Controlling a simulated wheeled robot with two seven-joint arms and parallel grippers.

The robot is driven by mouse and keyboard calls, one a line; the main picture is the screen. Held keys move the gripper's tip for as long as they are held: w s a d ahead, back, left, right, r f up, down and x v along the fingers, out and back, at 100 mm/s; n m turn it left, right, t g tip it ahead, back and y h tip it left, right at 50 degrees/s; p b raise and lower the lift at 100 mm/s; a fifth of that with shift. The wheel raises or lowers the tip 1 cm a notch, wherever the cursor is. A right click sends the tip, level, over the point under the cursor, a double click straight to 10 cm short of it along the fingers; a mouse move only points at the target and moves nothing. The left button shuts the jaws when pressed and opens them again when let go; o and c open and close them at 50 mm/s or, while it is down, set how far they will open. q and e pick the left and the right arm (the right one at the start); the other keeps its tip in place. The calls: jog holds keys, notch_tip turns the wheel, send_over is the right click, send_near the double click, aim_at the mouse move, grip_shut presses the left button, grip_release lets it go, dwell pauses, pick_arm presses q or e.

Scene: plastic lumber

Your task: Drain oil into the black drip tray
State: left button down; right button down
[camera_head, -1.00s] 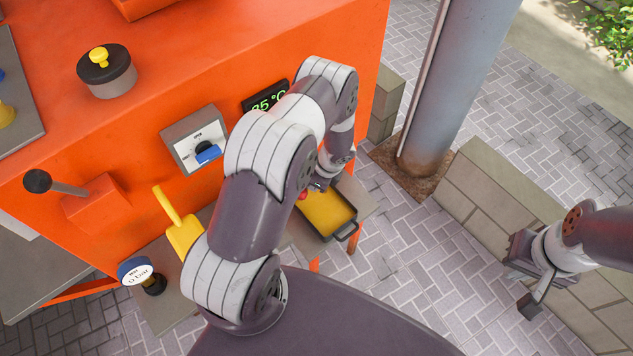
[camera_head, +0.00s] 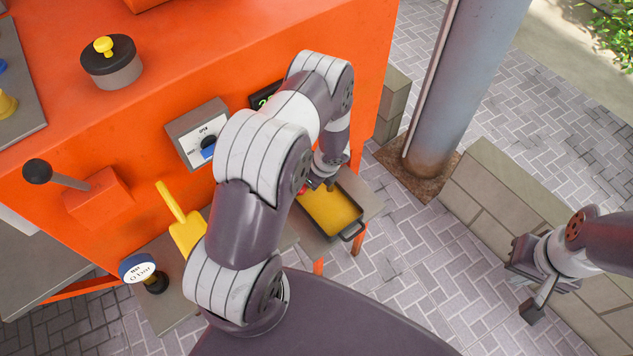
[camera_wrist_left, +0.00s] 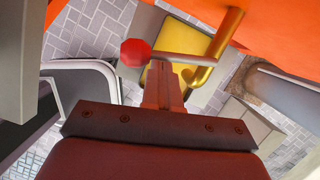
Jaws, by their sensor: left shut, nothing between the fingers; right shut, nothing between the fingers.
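The black drip tray (camera_head: 357,232) stands on a low stand at the machine's right, with yellow oil (camera_head: 328,211) in it. In the left wrist view the yellow surface (camera_wrist_left: 180,48) lies behind a brass drain pipe (camera_wrist_left: 222,38) and a lever with a red knob (camera_wrist_left: 135,53). My left gripper (camera_wrist_left: 163,72) is shut and empty, its tips close to the lever; I cannot tell if they touch it. In the head view my left arm hides most of the drain. My right gripper (camera_head: 530,290) is shut and empty at the far right, away from the tray.
A metal post (camera_head: 450,90) and low block wall (camera_head: 510,200) stand right. Paving between is clear.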

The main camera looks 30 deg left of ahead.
pick_arm(q)
jog(key=shift+a+f+m+b, duration=0.1)
jog(key=shift+a+m+b, duration=0.45)
jog(key=shift+a, duration=0.25)
jog(key=shift+s+a, duration=0.1)
